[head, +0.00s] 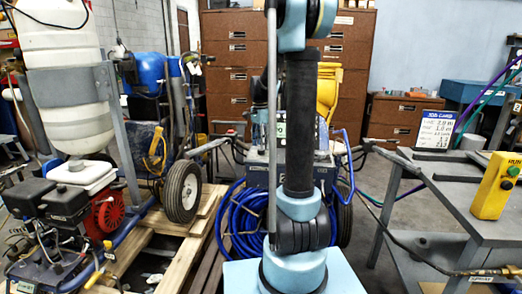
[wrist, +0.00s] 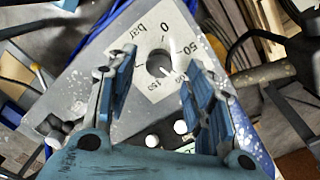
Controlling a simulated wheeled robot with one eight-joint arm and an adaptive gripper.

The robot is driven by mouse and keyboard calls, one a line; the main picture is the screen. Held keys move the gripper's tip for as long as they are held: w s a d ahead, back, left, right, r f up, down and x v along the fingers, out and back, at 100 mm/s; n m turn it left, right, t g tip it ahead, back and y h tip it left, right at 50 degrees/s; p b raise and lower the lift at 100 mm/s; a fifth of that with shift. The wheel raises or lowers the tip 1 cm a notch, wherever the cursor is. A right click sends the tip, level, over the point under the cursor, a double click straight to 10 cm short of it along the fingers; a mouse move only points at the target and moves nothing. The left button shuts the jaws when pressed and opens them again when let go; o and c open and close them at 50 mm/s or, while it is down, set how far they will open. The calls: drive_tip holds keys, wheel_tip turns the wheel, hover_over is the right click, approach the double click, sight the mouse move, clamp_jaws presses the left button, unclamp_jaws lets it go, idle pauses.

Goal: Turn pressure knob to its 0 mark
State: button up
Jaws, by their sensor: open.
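The pressure knob (wrist: 160,65) shows in the wrist view as a dark round shape in the middle of a pale dial plate (wrist: 179,22). The plate carries "bar", 0, 50 and 150 marks, with 0 at the top. Which mark the knob points to cannot be told. My gripper (wrist: 158,59) is open, with its blue-padded fingers apart on the left and right of the knob. Whether a finger touches it is unclear. In the head view my arm stands in front of the striper (head: 258,172) and hides much of it; gripper and knob cannot be made out there.
Blue hose (head: 240,222) is coiled low on the striper. A wooden pallet (head: 150,250) and a red-and-black engine (head: 105,211) are at left. White round knobs (wrist: 180,127) lie below the dial.

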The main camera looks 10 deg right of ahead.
sight(261, 152)
drive_tip(key=shift+f, duration=1.55)
drive_tip(key=shift+c, duration=0.6)
drive_tip(key=c, duration=1)
drive_tip(key=shift+o, duration=0.2)
drive_tip(key=shift+d, duration=0.15)
